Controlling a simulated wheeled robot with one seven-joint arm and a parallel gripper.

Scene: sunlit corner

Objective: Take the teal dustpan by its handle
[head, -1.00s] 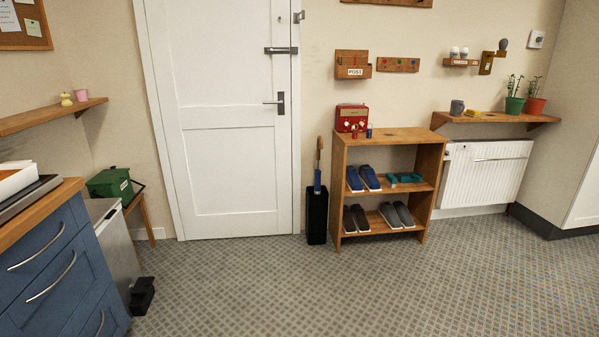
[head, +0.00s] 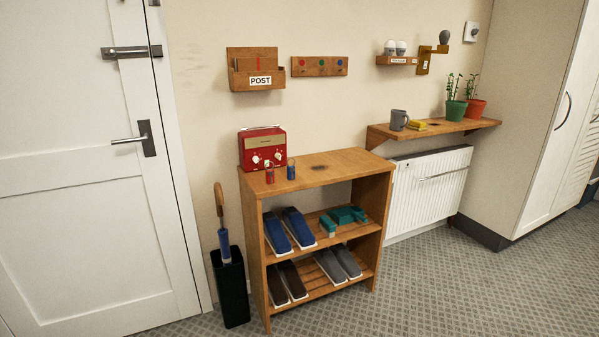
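The teal dustpan (head: 343,215) lies on the upper shelf of the wooden shoe rack, at the right end, beside a pair of blue shoes. A narrower teal part (head: 327,226), which looks like its handle, points toward the front left edge of the shelf. The shoe rack (head: 327,173) stands against the wall, open at the front. My gripper is not in view.
Blue shoes (head: 298,227) stand close left of the dustpan. A black umbrella stand (head: 231,287) is at the rack's left. A radiator (head: 430,190) is at its right. The floor in front is clear.

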